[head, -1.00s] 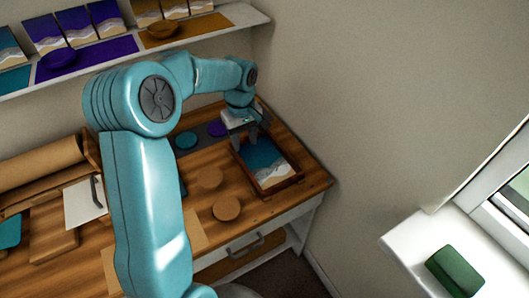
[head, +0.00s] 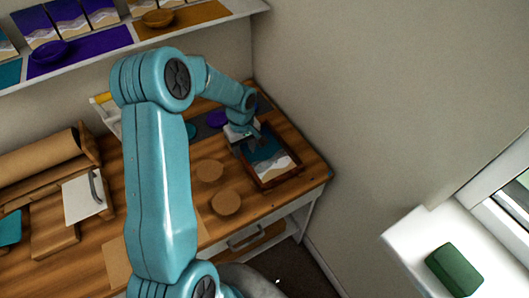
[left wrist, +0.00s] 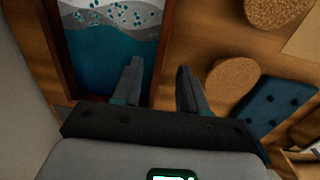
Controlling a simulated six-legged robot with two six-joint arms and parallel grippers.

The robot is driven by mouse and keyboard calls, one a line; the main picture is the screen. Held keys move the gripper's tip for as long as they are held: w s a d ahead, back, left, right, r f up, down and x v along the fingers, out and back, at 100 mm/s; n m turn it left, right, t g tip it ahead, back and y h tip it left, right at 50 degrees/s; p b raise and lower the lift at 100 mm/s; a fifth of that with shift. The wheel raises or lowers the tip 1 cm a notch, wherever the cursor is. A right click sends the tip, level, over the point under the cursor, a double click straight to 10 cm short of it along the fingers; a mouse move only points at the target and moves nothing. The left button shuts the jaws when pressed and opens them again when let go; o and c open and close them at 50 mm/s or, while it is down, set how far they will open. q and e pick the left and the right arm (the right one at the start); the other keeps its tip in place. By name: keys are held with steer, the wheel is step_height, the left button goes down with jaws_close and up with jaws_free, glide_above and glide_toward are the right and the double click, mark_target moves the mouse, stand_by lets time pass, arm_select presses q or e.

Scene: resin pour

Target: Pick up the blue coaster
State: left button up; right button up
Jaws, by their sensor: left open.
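I cannot tell for sure which is the blue coaster. Neither disc is clear in that view. My right gripper is not in view.
Two cork discs (head: 226,202) (head: 209,170) lie left of the tray. A dark blue dotted piece (left wrist: 272,105) shows in the wrist view. A wall shelf (head: 200,25) is behind, a wall (head: 330,90) to the right. A green block (head: 454,268) sits on the sill.

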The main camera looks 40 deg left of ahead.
mark_target(245, 158)
arm_select(q)
steer(key=shift+s+d+f, duration=0.1)
steer(key=shift+f, duration=0.2)
steer(key=f, duration=0.1)
steer(key=f+p, duration=0.1)
steer(key=f, duration=0.2)
steer(key=shift+a+f+p, duration=0.15)
steer(key=shift+a+p, duration=0.15)
steer(key=shift+f, duration=0.2)
steer(key=shift+d+r, duration=0.1)
steer(key=shift+d, duration=0.1)
steer(key=shift+a, duration=0.15)
jaws_close()
